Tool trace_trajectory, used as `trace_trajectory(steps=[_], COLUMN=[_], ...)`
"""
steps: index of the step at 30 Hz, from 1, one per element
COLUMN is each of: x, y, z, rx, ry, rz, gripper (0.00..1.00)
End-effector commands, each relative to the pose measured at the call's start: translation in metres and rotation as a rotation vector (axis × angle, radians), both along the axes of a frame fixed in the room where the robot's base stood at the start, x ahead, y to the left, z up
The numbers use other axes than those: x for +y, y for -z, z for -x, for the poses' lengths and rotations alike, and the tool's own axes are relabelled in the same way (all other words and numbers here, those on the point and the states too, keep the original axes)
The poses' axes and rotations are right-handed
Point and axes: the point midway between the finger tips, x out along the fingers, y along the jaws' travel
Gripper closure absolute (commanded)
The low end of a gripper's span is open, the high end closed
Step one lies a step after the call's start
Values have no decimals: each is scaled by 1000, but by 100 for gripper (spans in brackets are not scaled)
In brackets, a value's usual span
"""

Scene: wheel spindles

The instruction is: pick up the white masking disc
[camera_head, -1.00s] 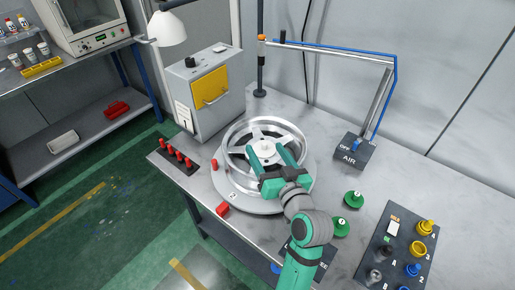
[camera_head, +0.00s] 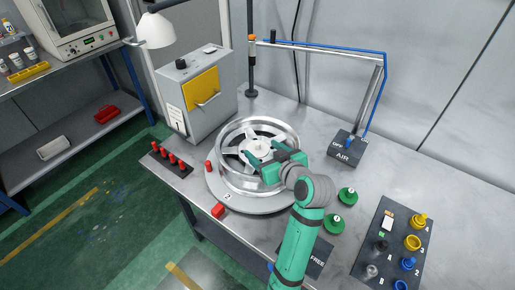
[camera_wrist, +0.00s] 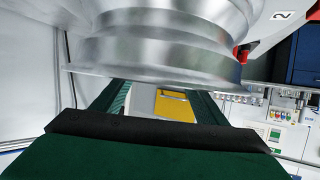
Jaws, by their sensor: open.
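A white round disc (camera_head: 257,148) shows at the hub of the silver spoked wheel (camera_head: 228,176) in the head view; it looks like the masking disc. My green gripper (camera_head: 267,161) is over the right part of the wheel, its fingers pointing left towards the disc. The fingers are apart with nothing seen between them. I cannot tell their height above the disc. In the wrist view the wheel's metal rim (camera_wrist: 165,60) fills the top, with the open gripper fingers (camera_wrist: 160,95) beneath it. The disc is not visible there.
The wheel sits on a round turntable (camera_head: 227,196) marked 2. A grey box with a yellow door (camera_head: 202,89) stands behind it. Red pegs (camera_head: 168,157) are at left, green knobs (camera_head: 335,224) at right, and a panel of coloured knobs (camera_head: 370,250) further right. The blue-hosed air arm (camera_head: 320,47) spans behind.

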Motion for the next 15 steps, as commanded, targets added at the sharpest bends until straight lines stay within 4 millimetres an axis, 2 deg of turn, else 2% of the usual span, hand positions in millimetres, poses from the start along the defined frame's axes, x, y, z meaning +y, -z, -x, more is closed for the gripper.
trace_trajectory(steps=[9, 15], x=[16, 19], y=[10, 13], z=[-37, -43], rx=[1, -1], ry=[-3, -2], rz=[-1, -1], gripper=[33, 33])
